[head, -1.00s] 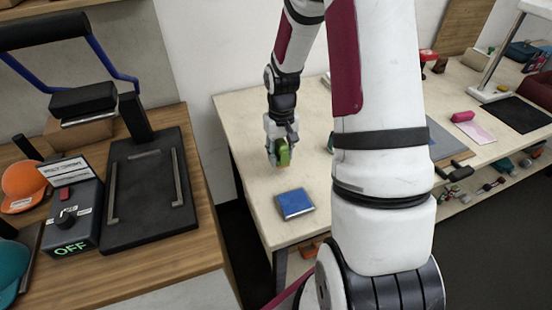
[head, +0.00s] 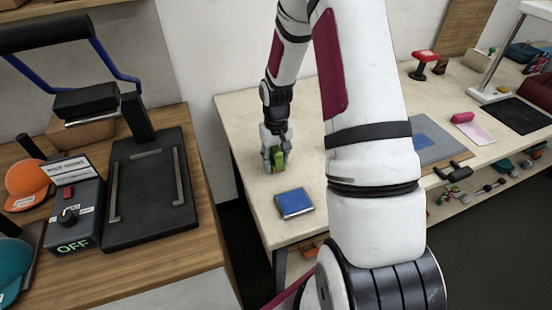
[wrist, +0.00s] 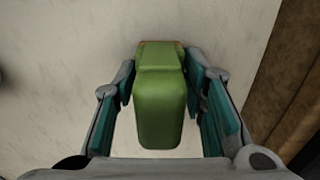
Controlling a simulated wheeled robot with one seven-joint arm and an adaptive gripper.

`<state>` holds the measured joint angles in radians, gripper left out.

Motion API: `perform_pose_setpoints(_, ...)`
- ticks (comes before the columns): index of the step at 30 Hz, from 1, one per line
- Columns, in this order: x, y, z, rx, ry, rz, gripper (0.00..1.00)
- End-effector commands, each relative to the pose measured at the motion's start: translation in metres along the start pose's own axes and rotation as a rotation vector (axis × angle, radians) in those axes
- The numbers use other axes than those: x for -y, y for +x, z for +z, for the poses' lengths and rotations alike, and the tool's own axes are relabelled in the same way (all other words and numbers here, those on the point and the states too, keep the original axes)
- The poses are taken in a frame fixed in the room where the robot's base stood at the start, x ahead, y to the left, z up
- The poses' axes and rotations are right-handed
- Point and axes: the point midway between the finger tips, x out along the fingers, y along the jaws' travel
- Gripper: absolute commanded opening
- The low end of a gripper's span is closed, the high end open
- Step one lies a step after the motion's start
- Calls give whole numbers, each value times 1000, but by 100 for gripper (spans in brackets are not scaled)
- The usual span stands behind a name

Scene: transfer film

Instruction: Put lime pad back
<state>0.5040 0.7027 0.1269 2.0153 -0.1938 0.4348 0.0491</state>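The lime pad (head: 278,158) is a small green block with rounded edges. In the wrist view the lime pad (wrist: 160,105) stands between the two teal-lined fingers, with a little orange-tan at its far end. My gripper (head: 275,150) is over the left part of the pale table, near the blue pad. In the wrist view my gripper (wrist: 160,75) has its fingertips close against both sides of the lime pad, with gaps showing nearer the camera. I cannot tell whether the pad's underside touches the table.
A blue pad (head: 294,203) lies near the table's (head: 245,115) front edge. A black press (head: 148,200) and control box reading OFF (head: 75,215) stand on the left bench. A red-topped stamp (head: 425,57) and grey mat (head: 432,140) are farther right. My arm hides the table's middle.

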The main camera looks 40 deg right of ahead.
Motion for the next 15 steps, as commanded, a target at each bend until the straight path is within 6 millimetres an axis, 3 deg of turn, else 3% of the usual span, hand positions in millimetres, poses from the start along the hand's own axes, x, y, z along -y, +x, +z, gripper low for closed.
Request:
perform_pose_setpoints(10,0,-1,0,0,0,0,53)
perform_pose_setpoints(15,0,-14,-1,-3,1,1,53)
